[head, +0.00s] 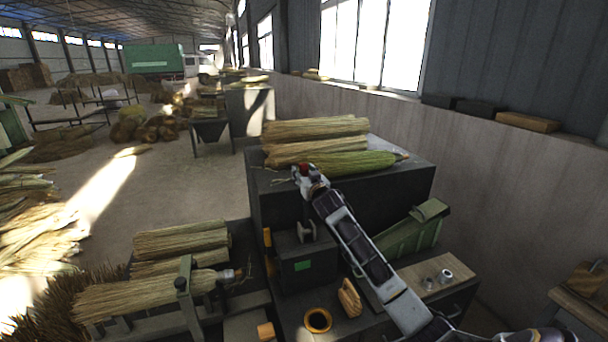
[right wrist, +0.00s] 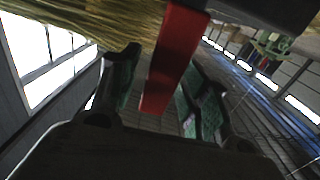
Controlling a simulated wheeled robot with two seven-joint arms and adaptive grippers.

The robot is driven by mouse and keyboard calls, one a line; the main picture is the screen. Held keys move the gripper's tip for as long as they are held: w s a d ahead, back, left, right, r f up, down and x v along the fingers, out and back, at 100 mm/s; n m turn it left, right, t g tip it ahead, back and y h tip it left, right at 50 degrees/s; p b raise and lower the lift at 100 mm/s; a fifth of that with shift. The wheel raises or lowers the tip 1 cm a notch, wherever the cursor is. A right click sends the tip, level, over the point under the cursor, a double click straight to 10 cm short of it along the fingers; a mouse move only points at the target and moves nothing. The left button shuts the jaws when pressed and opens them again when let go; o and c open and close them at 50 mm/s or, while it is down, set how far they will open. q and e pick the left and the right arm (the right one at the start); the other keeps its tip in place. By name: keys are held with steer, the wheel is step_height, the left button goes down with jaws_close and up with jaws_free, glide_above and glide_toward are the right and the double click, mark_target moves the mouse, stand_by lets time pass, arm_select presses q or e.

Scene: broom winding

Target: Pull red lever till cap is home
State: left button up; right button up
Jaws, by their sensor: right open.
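The red lever (right wrist: 172,62) shows in the right wrist view as a flat red bar. It lies between the two green-padded fingers of my right gripper (right wrist: 165,75). The fingers are open, with a gap at least on the right side of the bar. In the head view my right gripper (head: 308,178) is at the front edge of the dark cabinet, and a small red part shows at its tip. A metal end piece, perhaps the cap (head: 232,274), is at the right end of the clamped broom bundle (head: 140,295). My left gripper is out of view.
Straw bundles (head: 315,129) and a green bundle (head: 350,163) lie on the dark cabinet (head: 400,185) just behind my gripper. A green tray (head: 410,232) stands to the right of my forearm. A black-and-gold ring (head: 317,320) is at the front.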

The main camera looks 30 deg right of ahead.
steer(key=shift+c, duration=0.4)
jaws_close()
